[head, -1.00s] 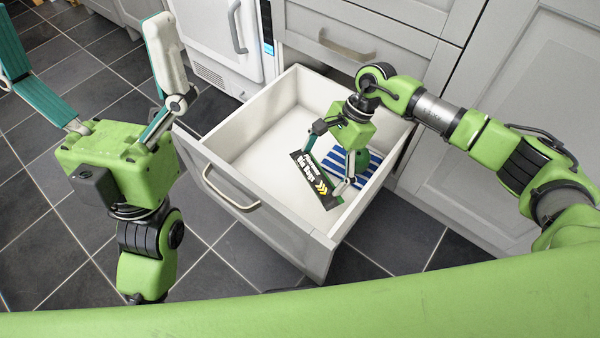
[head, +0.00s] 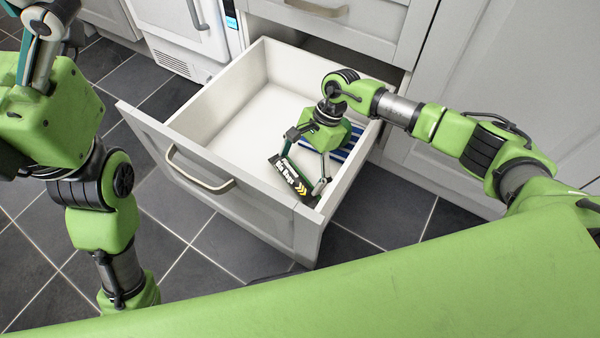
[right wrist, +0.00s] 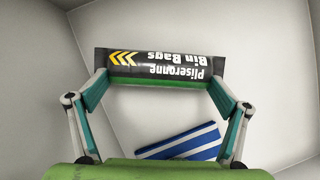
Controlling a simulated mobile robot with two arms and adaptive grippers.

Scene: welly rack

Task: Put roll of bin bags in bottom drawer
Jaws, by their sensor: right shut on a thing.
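The roll of bin bags (head: 288,176) is a black-labelled roll with white lettering and yellow chevrons. It also shows in the right wrist view (right wrist: 160,62), lying crosswise between the fingertips. My right gripper (head: 301,174) is shut on it, inside the open bottom drawer (head: 222,207) near the front right corner. I cannot tell whether the roll touches the drawer floor. The drawer is white inside with a grey front and a metal handle. My left gripper (head: 40,45) is at the upper left edge, partly cut off and away from the drawer.
A blue-and-white striped item (head: 345,145) lies in the drawer, partly hidden by my right gripper; it also shows in the wrist view (right wrist: 185,143). The drawer's left part is bare. A closed drawer (head: 335,25) is above, and a white appliance (head: 185,35) stands behind left.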

